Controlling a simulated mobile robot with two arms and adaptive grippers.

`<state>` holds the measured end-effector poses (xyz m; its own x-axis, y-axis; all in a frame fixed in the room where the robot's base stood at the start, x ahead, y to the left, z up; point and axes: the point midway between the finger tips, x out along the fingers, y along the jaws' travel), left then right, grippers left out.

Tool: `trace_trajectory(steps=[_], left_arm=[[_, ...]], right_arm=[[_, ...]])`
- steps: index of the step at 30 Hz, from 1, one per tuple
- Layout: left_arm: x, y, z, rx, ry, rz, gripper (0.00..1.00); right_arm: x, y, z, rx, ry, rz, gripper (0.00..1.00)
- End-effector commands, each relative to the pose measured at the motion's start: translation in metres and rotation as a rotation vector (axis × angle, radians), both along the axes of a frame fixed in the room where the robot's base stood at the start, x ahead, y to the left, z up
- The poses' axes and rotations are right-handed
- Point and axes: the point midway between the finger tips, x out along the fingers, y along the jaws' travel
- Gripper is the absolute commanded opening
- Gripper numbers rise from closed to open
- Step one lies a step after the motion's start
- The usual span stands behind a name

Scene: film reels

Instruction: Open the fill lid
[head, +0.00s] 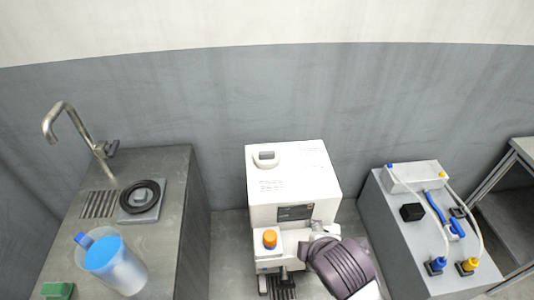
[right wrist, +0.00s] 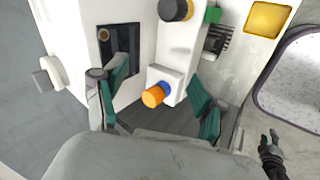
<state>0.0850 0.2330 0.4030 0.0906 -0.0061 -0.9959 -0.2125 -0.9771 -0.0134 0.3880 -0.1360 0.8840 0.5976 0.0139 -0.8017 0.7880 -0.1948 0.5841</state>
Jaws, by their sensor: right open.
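The white machine (head: 292,185) stands in the middle of the head view. On its flat top, at the back left, is a raised handle (head: 266,156), which I take to be on the fill lid; no open gap shows there. My right gripper (head: 318,234) is at the machine's front right, below the top and away from the handle. In the right wrist view my right gripper (right wrist: 158,92) is open, its teal-padded fingers apart, with an orange knob (right wrist: 153,97) visible between them. A dark gripper-like shape (right wrist: 270,154) at the lower right may be my left gripper.
A grey counter on the left (head: 165,215) holds a faucet (head: 75,130), a black ring (head: 140,197) and a blue-filled jug (head: 115,262). A grey cabinet on the right (head: 395,235) carries tubes and blue and yellow fittings. The space above the machine is clear.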

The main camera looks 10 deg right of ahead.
Motion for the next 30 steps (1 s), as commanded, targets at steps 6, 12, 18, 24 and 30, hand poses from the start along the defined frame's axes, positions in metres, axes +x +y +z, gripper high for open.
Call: trace_trajectory(steps=[6,12,18,24,30], left_arm=[[0.000,0.001,0.000,0.001,0.000,-0.001,0.40],[0.000,0.003,0.000,0.003,0.000,-0.001,0.40],[0.000,0.003,0.000,0.004,0.000,-0.001,0.40],[0.000,0.003,0.000,0.004,-0.001,-0.001,0.40],[0.000,0.003,0.000,0.004,-0.001,-0.001,0.40]], right_arm=[[0.064,0.043,0.062,-0.621,-0.261,0.618,0.71],[0.096,0.068,0.105,-1.195,-0.383,0.979,0.71],[0.107,0.075,0.117,-1.414,-0.402,1.084,0.71],[0.129,0.075,0.108,-1.420,-0.398,1.088,0.71],[0.169,0.075,0.092,-1.418,-0.397,1.088,0.71]])
